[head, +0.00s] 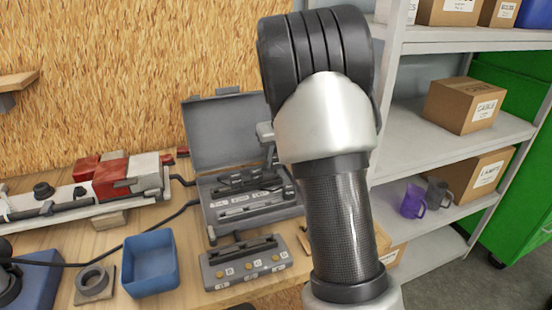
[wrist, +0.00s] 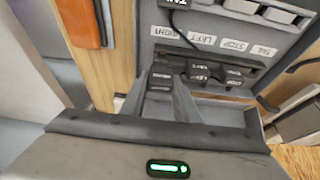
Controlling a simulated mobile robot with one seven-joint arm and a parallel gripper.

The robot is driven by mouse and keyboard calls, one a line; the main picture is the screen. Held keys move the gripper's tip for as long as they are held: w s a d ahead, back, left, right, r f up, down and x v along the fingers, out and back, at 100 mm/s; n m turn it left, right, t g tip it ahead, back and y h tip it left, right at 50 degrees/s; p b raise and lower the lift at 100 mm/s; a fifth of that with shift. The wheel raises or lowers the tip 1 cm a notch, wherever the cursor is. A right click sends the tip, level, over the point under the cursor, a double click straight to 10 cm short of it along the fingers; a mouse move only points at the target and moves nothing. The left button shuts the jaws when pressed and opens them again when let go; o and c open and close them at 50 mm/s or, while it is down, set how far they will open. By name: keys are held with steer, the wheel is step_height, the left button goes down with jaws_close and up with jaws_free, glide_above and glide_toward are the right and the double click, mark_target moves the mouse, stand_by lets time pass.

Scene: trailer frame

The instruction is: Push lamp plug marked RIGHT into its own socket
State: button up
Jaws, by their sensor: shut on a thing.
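A grey open case (head: 200,207) stands on the bench in the head view, with dark plug-like pieces in it. In the wrist view its panel carries upside-down labels, among them RIGHT (wrist: 165,32), LEFT (wrist: 202,38) and STOP (wrist: 235,45). Dark plugs (wrist: 200,70) sit below the LEFT and STOP labels. My gripper (wrist: 165,86) is low at the case, below the RIGHT label in the wrist view, shut on a dark piece that looks like a lamp plug. Its marking is not readable there. I cannot make out the matching socket.
A grey block (head: 222,279) with yellow round parts and small labels sits in front of the case. A blue bin (head: 150,266) is left of it. The raised lid (head: 225,130) stands behind. Shelves with cartons (head: 465,105) are at the right.

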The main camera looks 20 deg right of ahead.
mark_target(277, 163)
steer(key=shift+f, duration=0.15)
steer(key=shift+f+b, duration=0.4)
steer(key=shift+b, duration=0.05)
steer(key=shift+f, duration=0.1)
steer(key=shift+f+b, duration=0.5)
steer(key=shift+f+b, duration=0.4)
steer(key=shift+f, duration=0.15)
stand_by(0.6)
steer(key=o, duration=1.1)
steer(key=shift+o, duration=0.2)
steer(key=shift+r, duration=0.1)
